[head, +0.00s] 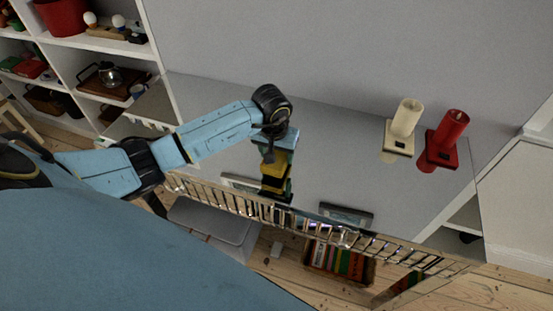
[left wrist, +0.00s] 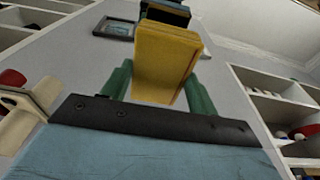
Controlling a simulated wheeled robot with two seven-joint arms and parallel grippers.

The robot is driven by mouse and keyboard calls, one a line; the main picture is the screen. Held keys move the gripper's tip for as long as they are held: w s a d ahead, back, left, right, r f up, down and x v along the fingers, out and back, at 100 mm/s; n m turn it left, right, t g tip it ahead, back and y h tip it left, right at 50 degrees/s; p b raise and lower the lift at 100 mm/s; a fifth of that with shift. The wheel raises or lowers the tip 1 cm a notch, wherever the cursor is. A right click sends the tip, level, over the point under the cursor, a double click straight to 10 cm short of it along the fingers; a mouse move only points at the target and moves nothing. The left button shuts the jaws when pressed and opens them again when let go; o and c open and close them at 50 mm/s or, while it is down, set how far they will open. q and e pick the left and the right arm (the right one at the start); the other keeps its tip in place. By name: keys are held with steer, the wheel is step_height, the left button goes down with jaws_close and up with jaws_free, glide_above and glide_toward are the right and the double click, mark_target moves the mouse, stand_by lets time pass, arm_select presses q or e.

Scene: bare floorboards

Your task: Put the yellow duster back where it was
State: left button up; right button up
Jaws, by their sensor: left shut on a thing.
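The yellow duster (head: 276,163) is a yellow block held beneath my left gripper (head: 275,152), above the grey glossy top (head: 345,150). In the left wrist view the duster (left wrist: 165,62) sits between the two green fingers of my left gripper (left wrist: 158,85), which is shut on it. A dark and blue thing (left wrist: 167,12) shows just beyond the duster in that view. Dark and yellow shapes show below the duster in the head view; I cannot tell whether they are a thing or a reflection. My right gripper is not in view.
A dark frame (head: 346,216) lies near a shiny slatted rail (head: 385,243). White shelves (head: 80,45) stand at left. The top between duster and candles is clear.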

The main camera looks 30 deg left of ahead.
arm_select(q)
step_height(320, 180, down, 3)
steer(key=shift+r, duration=0.15)
steer(key=o, duration=0.9)
steer(key=shift+r, duration=0.1)
steer(key=r, duration=0.4)
steer(key=s+r, duration=0.1)
steer(key=r, duration=0.3)
steer(key=s+r, duration=0.1)
steer(key=r, duration=0.2)
steer(key=shift+d+r+p, duration=0.2)
steer(key=shift+r+p, duration=0.15)
steer(key=shift+r, duration=0.05)
steer(key=shift+w, duration=0.1)
